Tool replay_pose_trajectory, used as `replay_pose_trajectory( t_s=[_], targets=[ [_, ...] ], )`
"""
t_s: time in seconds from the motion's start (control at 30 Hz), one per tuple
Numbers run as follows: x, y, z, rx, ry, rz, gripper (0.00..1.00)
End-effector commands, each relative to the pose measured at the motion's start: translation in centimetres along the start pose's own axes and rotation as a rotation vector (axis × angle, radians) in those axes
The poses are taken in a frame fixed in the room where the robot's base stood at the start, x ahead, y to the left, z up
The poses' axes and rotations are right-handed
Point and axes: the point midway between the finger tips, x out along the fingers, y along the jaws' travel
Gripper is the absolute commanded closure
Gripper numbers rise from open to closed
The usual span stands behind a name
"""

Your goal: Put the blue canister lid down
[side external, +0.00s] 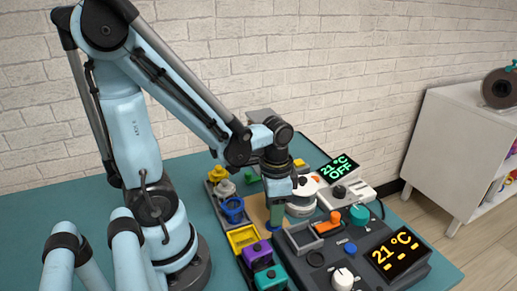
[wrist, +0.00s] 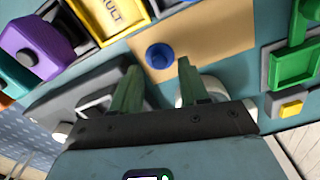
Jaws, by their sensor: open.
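The blue canister lid (wrist: 160,56) is a round blue disc with a darker centre, lying on the tan mat (wrist: 222,30) in the wrist view. My gripper (wrist: 158,74) is open, with its green fingers apart and the lid in the gap just beyond their tips. No finger visibly grips it. In the side view my gripper (side external: 276,226) points down low over the tan mat, and its fingers largely hide the lid. A blue canister (side external: 231,208) stands in a dark tray to the left, beside a grey one (side external: 224,187) and a yellow one (side external: 217,173).
A yellow bin (side external: 243,238), a purple box (side external: 256,254) and a teal box (side external: 270,279) stand in front. A dark control panel (side external: 330,262) with knobs and a white device (side external: 346,193) are close on the right. A green part (wrist: 294,66) shows in the wrist view.

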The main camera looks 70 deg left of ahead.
Motion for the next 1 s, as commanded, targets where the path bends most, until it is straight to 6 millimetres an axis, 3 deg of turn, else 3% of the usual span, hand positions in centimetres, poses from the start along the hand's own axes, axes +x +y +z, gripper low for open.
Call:
replay_pose_trajectory(
  t_s=[0.7, 1.0],
  targets=[
    [-7.9, 0.0, 0.0, 0.000, 0.000, 0.000, 0.56],
    [-9.7, 0.1, 0.0, -0.002, 0.006, -0.003, 0.56]
  ],
)
